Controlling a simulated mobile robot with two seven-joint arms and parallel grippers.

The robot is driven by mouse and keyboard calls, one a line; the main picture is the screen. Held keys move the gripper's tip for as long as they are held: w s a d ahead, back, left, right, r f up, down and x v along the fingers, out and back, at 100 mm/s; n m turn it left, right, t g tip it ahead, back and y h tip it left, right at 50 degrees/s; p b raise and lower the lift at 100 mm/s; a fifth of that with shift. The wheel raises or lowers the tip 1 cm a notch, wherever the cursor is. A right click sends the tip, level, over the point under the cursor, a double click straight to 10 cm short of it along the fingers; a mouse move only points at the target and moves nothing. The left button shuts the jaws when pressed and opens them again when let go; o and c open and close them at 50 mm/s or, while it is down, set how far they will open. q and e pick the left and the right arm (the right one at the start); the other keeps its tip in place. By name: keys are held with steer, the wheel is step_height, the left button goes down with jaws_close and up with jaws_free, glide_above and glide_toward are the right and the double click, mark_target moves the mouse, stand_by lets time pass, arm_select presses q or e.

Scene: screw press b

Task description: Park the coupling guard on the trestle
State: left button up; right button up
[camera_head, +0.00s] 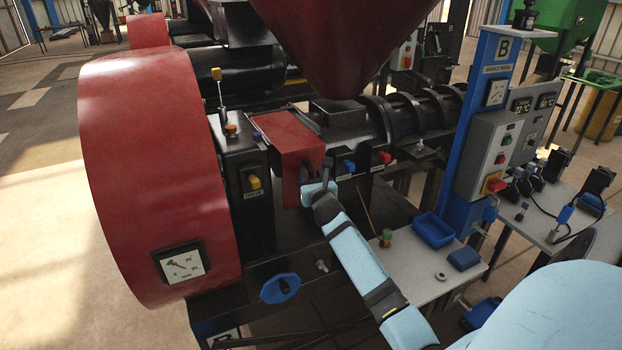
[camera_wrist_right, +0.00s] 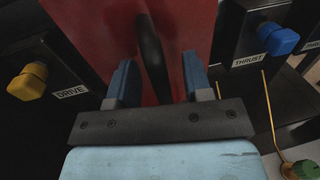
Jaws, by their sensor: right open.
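The coupling guard (camera_head: 287,136) is a red sheet-metal cover seated on the black machine, between the drive housing and the screw barrel. It fills the upper middle of the right wrist view (camera_wrist_right: 90,35), where its black upright handle (camera_wrist_right: 151,50) shows. My right gripper (camera_head: 322,186) is at the guard's front. In the wrist view its two blue fingers (camera_wrist_right: 158,72) are apart, one on each side of the handle, with gaps visible. My left gripper is not in view. I cannot pick out the trestle with certainty.
A big red wheel cover (camera_head: 150,170) stands left. Yellow DRIVE knob (camera_wrist_right: 27,82) and blue THRUST knob (camera_wrist_right: 278,38) flank the guard. A red hopper (camera_head: 345,40) hangs above. A grey table (camera_head: 415,280) with a blue tray (camera_head: 432,230) is right of my arm; a blue handwheel (camera_head: 280,288) is below.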

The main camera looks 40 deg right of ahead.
mark_target(312, 170)
jaws_close()
steer(key=c, duration=0.6)
jaws_free()
steer(key=shift+c, duration=0.2)
jaws_close()
steer(key=shift+r, duration=0.1)
steer(key=shift+r, duration=0.1)
steer(key=shift+r+p, duration=1.35)
steer(key=shift+p, duration=0.2)
